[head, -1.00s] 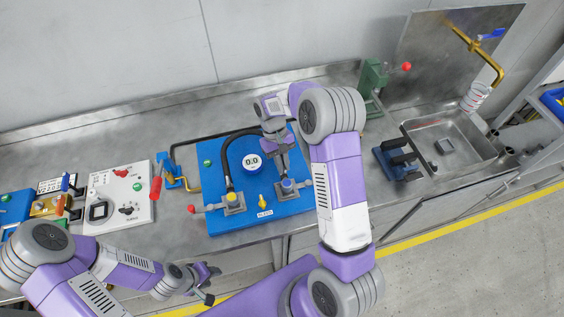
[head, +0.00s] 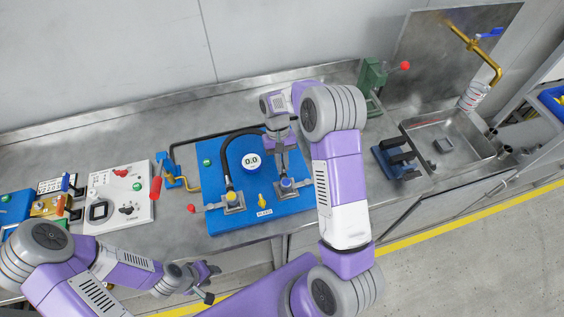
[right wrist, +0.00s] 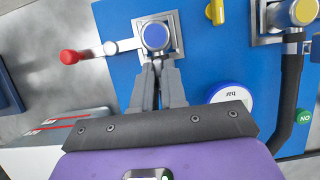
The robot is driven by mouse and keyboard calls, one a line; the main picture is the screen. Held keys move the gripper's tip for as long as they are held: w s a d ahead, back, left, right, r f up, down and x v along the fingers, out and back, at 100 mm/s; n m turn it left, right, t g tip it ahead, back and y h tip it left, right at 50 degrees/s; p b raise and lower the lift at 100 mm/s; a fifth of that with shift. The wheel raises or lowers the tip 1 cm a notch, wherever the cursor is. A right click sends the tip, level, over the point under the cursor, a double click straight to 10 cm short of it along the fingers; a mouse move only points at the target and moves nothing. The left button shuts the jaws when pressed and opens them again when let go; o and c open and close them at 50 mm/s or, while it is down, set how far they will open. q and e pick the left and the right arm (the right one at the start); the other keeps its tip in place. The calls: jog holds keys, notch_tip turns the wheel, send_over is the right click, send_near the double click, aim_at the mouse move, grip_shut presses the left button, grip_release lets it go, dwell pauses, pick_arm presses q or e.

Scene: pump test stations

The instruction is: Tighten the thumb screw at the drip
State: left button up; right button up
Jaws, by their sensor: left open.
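The blue station board (head: 215,180) carries two grey metal fittings with round knobs, a yellow-capped one (head: 231,197) on the left and a blue-capped one (head: 286,183) on the right. My right gripper (head: 284,172) reaches down to the blue-capped fitting. In the right wrist view its fingers (right wrist: 156,66) are close together, with their tips right at the edge of the blue cap (right wrist: 155,35). Nothing shows between them. No drip is visible. My left gripper (head: 211,280) is open and empty in front of the bench.
A round gauge (head: 251,161) and black hose sit on the board. Red-knobbed levers are at the fittings; one red knob (right wrist: 69,57) shows in the right wrist view. A white control box (head: 120,197) is left, a sink (head: 455,145) right.

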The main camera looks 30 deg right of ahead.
jog(key=o, duration=0.4)
jog(key=shift+f, duration=0.1)
jog(key=shift+o, duration=0.2)
jog(key=v, duration=0.7)
jog(key=shift+r, duration=0.3)
jog(key=shift+w, duration=0.15)
